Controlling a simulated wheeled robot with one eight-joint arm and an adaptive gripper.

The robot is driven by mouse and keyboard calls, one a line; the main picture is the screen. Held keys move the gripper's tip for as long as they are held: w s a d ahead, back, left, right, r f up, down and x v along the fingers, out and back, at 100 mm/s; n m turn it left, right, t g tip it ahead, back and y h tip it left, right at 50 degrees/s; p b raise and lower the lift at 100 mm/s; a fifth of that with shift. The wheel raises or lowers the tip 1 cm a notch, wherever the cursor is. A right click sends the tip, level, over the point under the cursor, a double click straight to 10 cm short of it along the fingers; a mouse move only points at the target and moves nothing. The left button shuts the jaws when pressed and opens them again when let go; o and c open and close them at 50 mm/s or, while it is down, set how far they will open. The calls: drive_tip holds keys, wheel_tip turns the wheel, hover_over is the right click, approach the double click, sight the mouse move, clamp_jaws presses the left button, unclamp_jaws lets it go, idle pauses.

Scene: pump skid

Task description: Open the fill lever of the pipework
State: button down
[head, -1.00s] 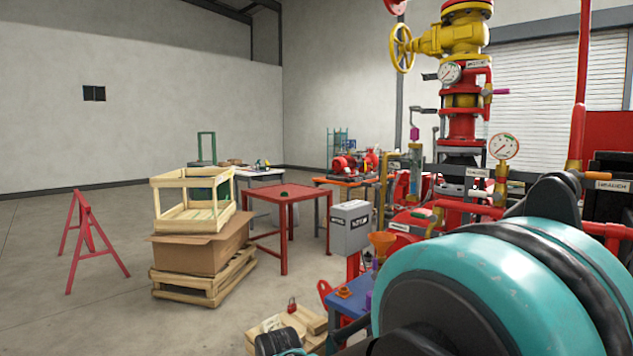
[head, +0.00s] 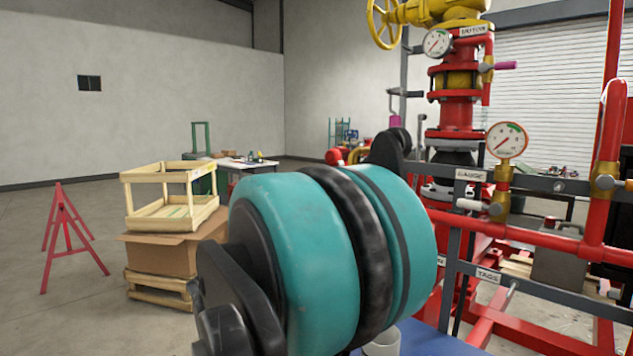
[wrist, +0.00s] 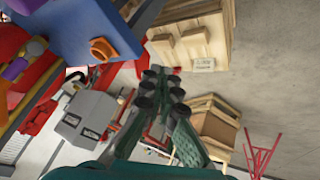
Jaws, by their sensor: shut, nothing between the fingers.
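The red and yellow pipework (head: 459,111) stands right of centre in the head view. A magenta lever (head: 504,65) points right from its upper part, and an upright magenta handle (head: 394,105) shows to its left. I cannot read a fill label, so I cannot tell which lever is the fill lever; my arm hides the pipework's lower left part. My gripper (wrist: 163,86) shows in the wrist view with its dark green fingers shut and empty. It is apart from any lever and points past the grey box towards the floor and crates.
In the wrist view a blue surface (wrist: 95,22) with an orange fitting (wrist: 102,50) lies upper left, with the grey box (wrist: 88,118) below. A wooden crate (head: 172,200) on a cardboard box (head: 165,255) and a red trestle (head: 66,235) stand left, with open floor around.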

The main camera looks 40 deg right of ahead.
drive_tip(key=w+d+r+m+g+h, duration=0.15)
drive_tip(key=d+r+m+h, duration=0.25)
drive_tip(key=d+r, duration=0.65)
drive_tip(key=w+d+r+m+h, duration=0.35)
drive_tip(key=d+r, duration=0.45)
drive_tip(key=r, duration=0.5)
drive_tip(key=w+d+r+m+g+h, duration=0.15)
drive_tip(key=d+r+m+h, duration=0.3)
drive_tip(key=d+r, duration=0.6)
drive_tip(key=shift+n, duration=0.5)
drive_tip(key=shift+w+d+r, duration=0.1)
drive_tip(key=shift+w+d, duration=0.1)
drive_tip(key=shift+d, duration=1.3)
drive_tip(key=shift+w+d, duration=0.25)
drive_tip(key=shift+d, duration=1.25)
drive_tip(key=shift+w+d+r, duration=0.1)
drive_tip(key=shift+w+d, duration=0.1)
drive_tip(key=shift+d, duration=1.3)
drive_tip(key=shift+w+a+f, duration=0.1)
drive_tip(key=shift+w+f, duration=0.15)
drive_tip(key=shift+f, duration=0.4)
drive_tip(key=shift+w+f, duration=0.25)
drive_tip(key=shift+f, duration=1.45)
drive_tip(key=shift+s+f, duration=1.55)
drive_tip(key=shift+f, duration=0.45)
drive_tip(key=a, duration=0.8)
drive_tip(key=shift+w+a, duration=0.3)
drive_tip(key=shift+a, duration=0.1)
